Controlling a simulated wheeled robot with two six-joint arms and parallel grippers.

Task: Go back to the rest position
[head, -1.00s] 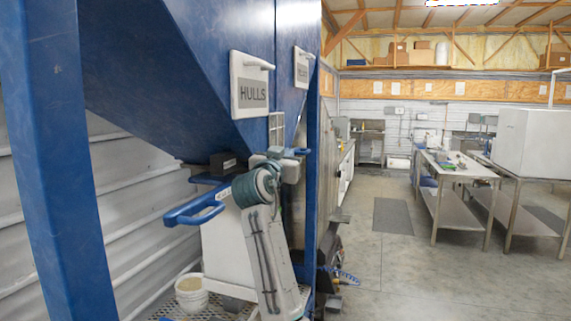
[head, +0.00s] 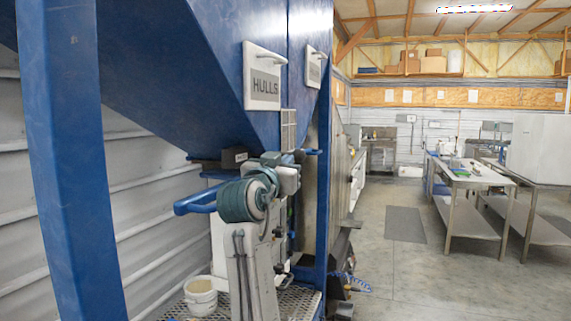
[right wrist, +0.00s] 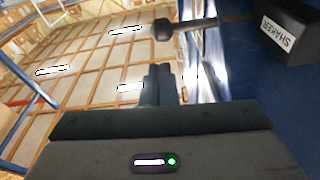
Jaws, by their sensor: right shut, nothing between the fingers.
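My right arm (head: 246,200) rises from the bottom of the head view in front of the blue hopper frame. Its wrist end is near the small labelled dark box under the hopper and shows only partly. In the right wrist view my right gripper (right wrist: 160,72) is shut and empty, its dark fingers pointing up the picture. My left arm and gripper are not in view.
The blue hopper (head: 190,70) bears a HULLS plate (head: 263,77). A dark SHAKER box (right wrist: 288,32) and a dark knob (right wrist: 163,30) are close to the gripper. A blue handle (head: 195,202) and a white bucket (head: 201,296) are nearby.

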